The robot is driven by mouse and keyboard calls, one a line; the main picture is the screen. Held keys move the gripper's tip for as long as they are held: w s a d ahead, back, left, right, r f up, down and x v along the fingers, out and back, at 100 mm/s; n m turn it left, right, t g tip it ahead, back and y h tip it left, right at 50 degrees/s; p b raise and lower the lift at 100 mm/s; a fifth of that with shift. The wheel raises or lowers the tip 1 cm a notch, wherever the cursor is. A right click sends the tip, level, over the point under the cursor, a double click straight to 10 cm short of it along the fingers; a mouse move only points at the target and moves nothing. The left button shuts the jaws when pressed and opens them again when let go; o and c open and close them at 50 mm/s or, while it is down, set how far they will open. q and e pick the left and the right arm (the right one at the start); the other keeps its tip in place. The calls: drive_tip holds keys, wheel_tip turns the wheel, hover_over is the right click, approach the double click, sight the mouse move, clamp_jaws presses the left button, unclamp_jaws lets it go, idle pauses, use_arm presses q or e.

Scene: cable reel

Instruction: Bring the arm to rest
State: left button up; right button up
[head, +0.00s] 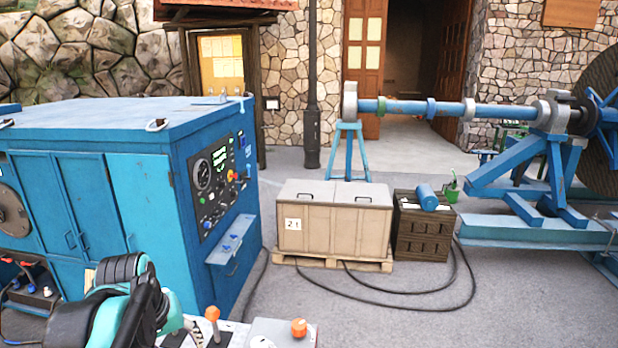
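Part of my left arm (112,315), black and teal links and joints, shows at the bottom left of the head view, in front of the blue machine cabinet (100,200). Its rounded black joint overlaps the cabinet's lower front. No gripper fingers can be made out on it; my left gripper is not in view. My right arm and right gripper are not in view either.
Orange-knobbed levers (212,314) stand on a pale control surface at the bottom edge, just right of my arm. Beyond are a beige crate (333,225) on a pallet, a dark crate (422,235), a blue reel stand (560,175) and loose black cable (410,303) on open pavement.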

use_arm(q)
drive_tip(key=s+d+f+m+t+b, duration=0.1)
drive_tip(key=s+d+f+b, duration=0.1)
drive_tip(key=f+b, duration=0.6)
drive_tip(key=s+d+f+m+t+b, duration=0.1)
drive_tip(key=s+d+f+m+b, duration=0.1)
drive_tip(key=f+b, duration=0.7)
drive_tip(key=s+d+f+m+t+b, duration=0.1)
drive_tip(key=s+d+f+b, duration=0.3)
drive_tip(key=f, duration=1.7)
drive_tip(key=s+m+b, duration=0.1)
drive_tip(key=b, duration=0.4)
drive_tip(key=shift+d+t, duration=0.15)
drive_tip(key=shift+t, duration=0.25)
